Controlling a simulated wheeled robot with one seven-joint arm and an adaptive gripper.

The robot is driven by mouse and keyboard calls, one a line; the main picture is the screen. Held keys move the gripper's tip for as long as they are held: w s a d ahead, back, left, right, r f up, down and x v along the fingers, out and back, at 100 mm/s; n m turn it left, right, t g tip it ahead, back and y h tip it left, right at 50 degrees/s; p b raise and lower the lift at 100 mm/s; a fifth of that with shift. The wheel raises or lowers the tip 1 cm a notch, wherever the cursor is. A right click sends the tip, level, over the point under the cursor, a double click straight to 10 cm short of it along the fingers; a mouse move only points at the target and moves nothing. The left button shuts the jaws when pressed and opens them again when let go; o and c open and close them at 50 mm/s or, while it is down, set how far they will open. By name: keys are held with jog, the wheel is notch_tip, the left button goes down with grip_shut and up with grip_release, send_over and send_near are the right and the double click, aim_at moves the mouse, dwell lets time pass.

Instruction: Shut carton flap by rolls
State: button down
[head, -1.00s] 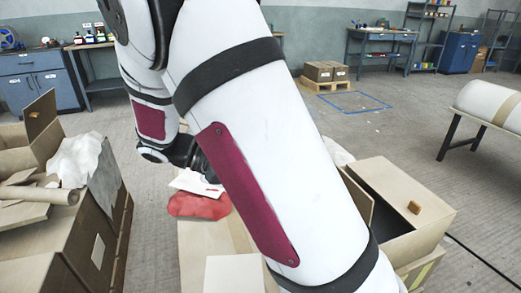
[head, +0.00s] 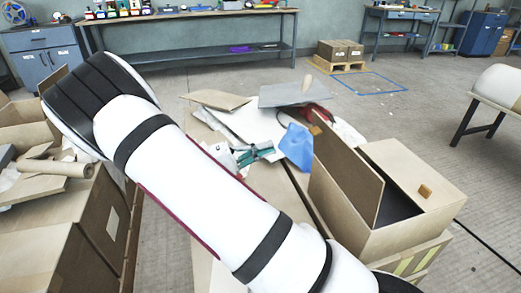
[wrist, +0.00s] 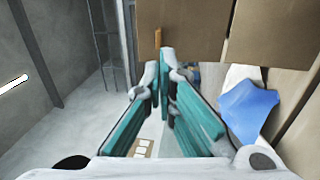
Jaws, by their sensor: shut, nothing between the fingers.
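In the head view my gripper (head: 268,151) shows its teal fingers over the clutter at the middle, left of the right-hand carton (head: 400,240). That carton has an upright flap (head: 345,172) on its left side, standing open beside a dark opening. In the wrist view my gripper (wrist: 165,60) is shut and empty. Its tips are just below a small wooden knob (wrist: 158,37) on a brown panel (wrist: 185,30); I cannot tell whether they touch. Another carton (head: 75,235) at the left holds a paper roll (head: 50,168); its raised flap (head: 52,78) is partly hidden by my arm.
A blue cloth (head: 297,148) lies right of my gripper and also shows in the wrist view (wrist: 248,105). Loose boards (head: 218,99) and a grey sheet (head: 290,94) lie behind. A workbench (head: 190,20) stands at the back. Open floor (head: 440,140) lies right.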

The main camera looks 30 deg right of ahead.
aim_at(311, 133)
jog(key=b+x, duration=0.2)
jog(key=x, duration=0.8)
jog(key=shift+d+r, duration=0.1)
